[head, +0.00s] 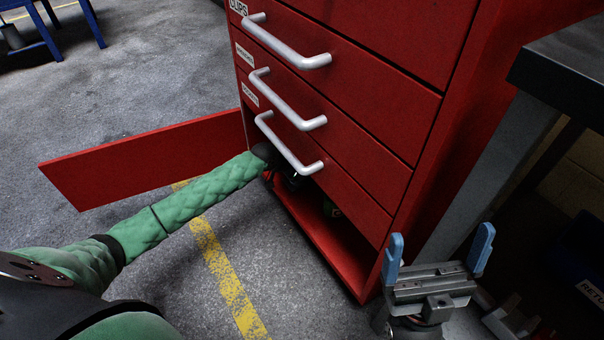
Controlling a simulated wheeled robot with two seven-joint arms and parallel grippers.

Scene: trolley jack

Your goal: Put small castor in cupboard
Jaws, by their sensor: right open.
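The cupboard (318,246) is the low open space at the bottom of the red cabinet, below the drawers. Its red door (140,160) stands swung open to the left. My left arm reaches to the cupboard opening, and its dark wrist end goes in under the lowest handle. My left gripper (292,180) is mostly hidden there in shadow, and I cannot make out its fingers. I cannot make out the small castor. My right gripper (437,257), with blue fingertips, is open and empty at the lower right, in front of the cabinet's right side.
Shut red drawers with silver handles (288,145) stand right above the opening. A small dark green thing (331,209) sits inside the cupboard. A dark-topped bench (565,65) is at right, with a labelled dark bin (585,270) below.

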